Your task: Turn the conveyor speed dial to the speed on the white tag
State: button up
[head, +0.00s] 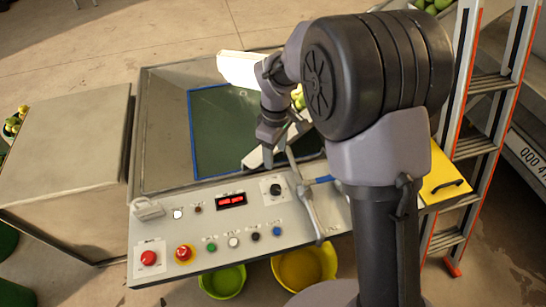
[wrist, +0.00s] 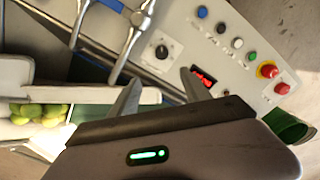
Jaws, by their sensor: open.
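The speed dial is likely the black round knob (head: 275,189) on a pale plate at the panel's upper right; the knob also shows in the wrist view (wrist: 162,51). Its setting is too small to read. A red-lit display (head: 231,200) is left of it, digits unclear. A small white piece (head: 148,209) at the panel's upper left corner may be the tag; I can read nothing on it. My gripper (wrist: 160,95) is open and empty, its two fingers apart and pointing toward the panel. It is clear of the knob. In the head view my arm partly hides it.
The control panel (head: 200,258) carries several buttons, including a red one (head: 148,258) and a red-on-yellow one (head: 184,254). Metal levers with a blue grip (head: 319,180) stand close right of the knob. Green (head: 222,282) and yellow buckets (head: 305,268) are below. A ladder (head: 480,145) stands right.

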aim_at(276, 188)
jog(key=f+b, duration=0.2)
jog(key=f, duration=0.3)
jog(key=f+b, duration=0.2)
jog(key=f, duration=0.4)
jog(key=s+f+b, duration=0.1)
jog(key=f+b, duration=0.1)
jog(key=f, duration=0.3)
jog(key=shift+d+f, duration=0.15)
jog(key=shift+f, duration=0.1)
grip_shut()
